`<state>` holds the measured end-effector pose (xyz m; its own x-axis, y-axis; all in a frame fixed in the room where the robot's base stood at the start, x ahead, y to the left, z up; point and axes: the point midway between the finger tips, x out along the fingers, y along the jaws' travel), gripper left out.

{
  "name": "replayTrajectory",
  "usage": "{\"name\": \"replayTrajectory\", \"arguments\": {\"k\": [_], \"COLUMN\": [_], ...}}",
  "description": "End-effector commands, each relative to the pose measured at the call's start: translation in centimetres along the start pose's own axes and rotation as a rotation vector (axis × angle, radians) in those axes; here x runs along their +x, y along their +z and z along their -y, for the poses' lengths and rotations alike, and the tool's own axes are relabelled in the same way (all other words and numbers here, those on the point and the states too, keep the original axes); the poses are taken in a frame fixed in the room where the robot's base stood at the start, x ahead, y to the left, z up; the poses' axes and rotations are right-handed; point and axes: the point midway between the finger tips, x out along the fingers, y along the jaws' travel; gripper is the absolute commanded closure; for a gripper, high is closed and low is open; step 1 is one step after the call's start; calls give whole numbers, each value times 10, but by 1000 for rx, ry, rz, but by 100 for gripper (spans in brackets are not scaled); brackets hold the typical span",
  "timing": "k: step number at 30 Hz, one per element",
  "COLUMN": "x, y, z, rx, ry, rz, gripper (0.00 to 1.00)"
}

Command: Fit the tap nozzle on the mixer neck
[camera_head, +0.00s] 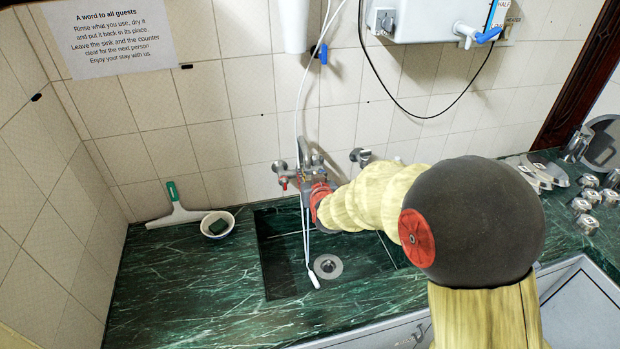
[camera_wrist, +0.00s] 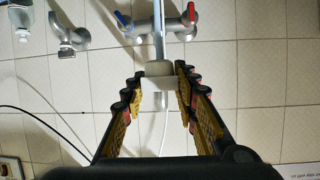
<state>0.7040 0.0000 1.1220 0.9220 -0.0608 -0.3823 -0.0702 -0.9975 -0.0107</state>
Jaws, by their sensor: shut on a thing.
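The chrome mixer (camera_head: 305,165) is on the tiled wall above the sink. In the wrist view the mixer (camera_wrist: 160,24) shows a blue-marked and a red-marked handle, and its grey neck (camera_wrist: 158,45) runs toward my fingers. My gripper (camera_head: 322,197) is in front of the mixer. In the wrist view my gripper (camera_wrist: 160,82) is shut on a pale block-shaped nozzle (camera_wrist: 160,70). The nozzle lies in line with the neck's end and overlaps it in the picture; I cannot tell whether it is around the neck. In the head view my gripper hides the nozzle.
A white hose (camera_head: 300,95) comes down from above to the mixer. A white-tipped tube end (camera_head: 314,280) hangs in the sink (camera_head: 285,285). Another wall tap (camera_head: 362,156) is right of the mixer.

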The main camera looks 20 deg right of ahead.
Motion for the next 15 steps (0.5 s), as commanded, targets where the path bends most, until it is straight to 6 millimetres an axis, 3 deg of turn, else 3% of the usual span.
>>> {"name": "replayTrajectory", "arguments": {"k": [15], "x": [7], "y": [-3], "z": [0], "rx": [0], "ry": [0], "rz": [0], "gripper": [84]}}
